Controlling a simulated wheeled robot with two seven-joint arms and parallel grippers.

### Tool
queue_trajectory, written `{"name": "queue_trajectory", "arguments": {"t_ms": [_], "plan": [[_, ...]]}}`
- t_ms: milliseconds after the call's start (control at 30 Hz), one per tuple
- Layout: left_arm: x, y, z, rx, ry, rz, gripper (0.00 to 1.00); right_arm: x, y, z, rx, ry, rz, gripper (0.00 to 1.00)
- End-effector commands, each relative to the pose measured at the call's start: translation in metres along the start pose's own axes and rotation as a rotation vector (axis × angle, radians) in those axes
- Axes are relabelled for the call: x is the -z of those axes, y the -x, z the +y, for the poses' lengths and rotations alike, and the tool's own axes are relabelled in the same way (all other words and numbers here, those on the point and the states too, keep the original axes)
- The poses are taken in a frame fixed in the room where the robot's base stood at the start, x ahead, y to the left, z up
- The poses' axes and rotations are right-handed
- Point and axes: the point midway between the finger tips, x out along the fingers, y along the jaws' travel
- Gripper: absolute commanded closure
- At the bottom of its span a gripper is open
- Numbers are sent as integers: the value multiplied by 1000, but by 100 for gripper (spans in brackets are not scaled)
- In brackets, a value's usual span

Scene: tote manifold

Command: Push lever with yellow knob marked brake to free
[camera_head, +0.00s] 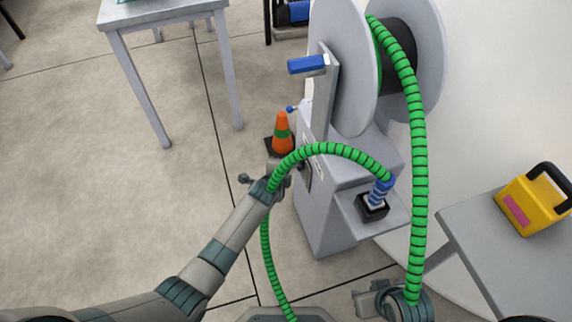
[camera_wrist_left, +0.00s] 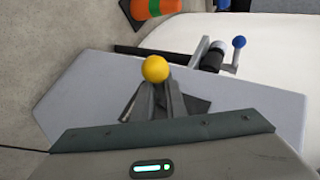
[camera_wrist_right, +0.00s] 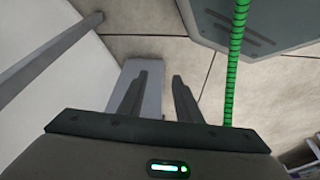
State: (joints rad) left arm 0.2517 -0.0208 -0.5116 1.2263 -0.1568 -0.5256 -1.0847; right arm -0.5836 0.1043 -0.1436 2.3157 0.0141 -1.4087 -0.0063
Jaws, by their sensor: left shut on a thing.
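The yellow knob (camera_wrist_left: 155,69) of the brake lever shows in the left wrist view, just beyond the fingertips of my left gripper (camera_wrist_left: 158,88). The fingers are shut on the lever at or just below the knob. In the head view my left gripper (camera_head: 278,176) is at the side of the grey reel stand (camera_head: 322,215), and the green hose hides part of it and the knob. The brake and free markings are not readable. My right gripper (camera_wrist_right: 159,78) is open and empty, low beside the stand in the head view.
A blue-handled crank (camera_head: 307,65), an orange cone (camera_head: 282,135) and a small blue knob (camera_wrist_left: 239,42) are near. A yellow case (camera_head: 535,203) sits on the right table.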

Motion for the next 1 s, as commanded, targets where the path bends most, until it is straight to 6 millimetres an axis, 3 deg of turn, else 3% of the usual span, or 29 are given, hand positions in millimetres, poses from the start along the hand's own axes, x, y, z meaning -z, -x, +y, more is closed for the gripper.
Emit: {"name": "queue_trajectory", "arguments": {"t_ms": [167,700,1000], "plan": [[3,2,-4,-28,-34,-26,100,-9,4,10,-24,-6,-67,69],[8,6,-12,-132,-165,-138,100,-28,-91,12,-15,-3,-78,69],[10,6,-14,-177,-221,-187,100,-42,-120,13,-14,-4,-80,69]]}}
